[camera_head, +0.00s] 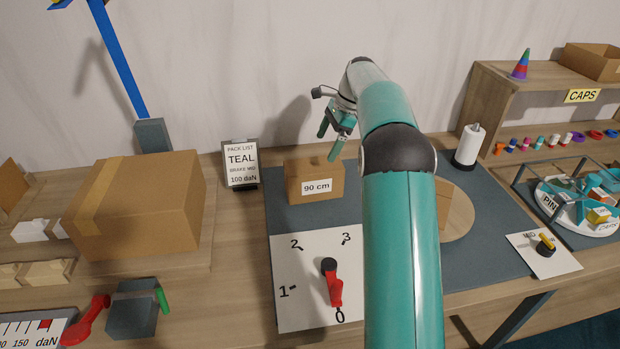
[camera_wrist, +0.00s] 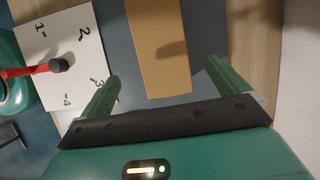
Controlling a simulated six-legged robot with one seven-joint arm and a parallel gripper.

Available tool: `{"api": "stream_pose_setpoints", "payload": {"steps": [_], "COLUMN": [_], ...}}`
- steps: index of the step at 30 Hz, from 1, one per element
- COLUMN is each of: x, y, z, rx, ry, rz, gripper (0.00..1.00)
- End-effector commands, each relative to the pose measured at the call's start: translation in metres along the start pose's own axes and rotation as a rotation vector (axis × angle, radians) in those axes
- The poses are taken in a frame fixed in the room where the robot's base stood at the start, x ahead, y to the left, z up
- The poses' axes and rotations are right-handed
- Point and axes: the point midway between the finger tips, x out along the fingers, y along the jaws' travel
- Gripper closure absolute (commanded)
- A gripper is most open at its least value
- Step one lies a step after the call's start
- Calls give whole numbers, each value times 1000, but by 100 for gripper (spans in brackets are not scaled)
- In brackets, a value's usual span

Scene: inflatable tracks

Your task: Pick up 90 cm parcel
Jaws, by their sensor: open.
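The 90 cm parcel (camera_head: 315,182) is a small brown cardboard box with a white "90 cm" label, upright on the dark mat at the back of the bench. In the wrist view the parcel's brown top (camera_wrist: 158,45) lies beyond and between my fingers, with a shadow on it. My gripper (camera_head: 332,142) is above and slightly right of the parcel in the head view, apart from it. In the wrist view my gripper (camera_wrist: 162,80) has its two green fingers spread wide, with nothing between the tips.
A white dial board with a red lever (camera_head: 334,285) lies in front of the parcel. A pack list sign (camera_head: 240,165) stands to its left, beside a large carton (camera_head: 140,205). A round wooden disc (camera_head: 458,215) lies partly behind my arm.

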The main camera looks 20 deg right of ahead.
Motion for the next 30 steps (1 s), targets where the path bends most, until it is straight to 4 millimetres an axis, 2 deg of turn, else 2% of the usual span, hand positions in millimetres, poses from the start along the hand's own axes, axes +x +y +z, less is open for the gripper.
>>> {"api": "stream_pose_setpoints", "payload": {"steps": [3, 9, 14, 24, 30], "x": [27, 60, 72, 117, 120], "y": [2, 1, 0, -3, -3], "z": [2, 3, 5, 7, 7], "rx": [-2, -4, -6, -6, -7], "ry": [-2, -1, -1, -1, -1], "rz": [7, 6, 6, 6, 5], "gripper": [0, 0, 0, 0, 0]}}
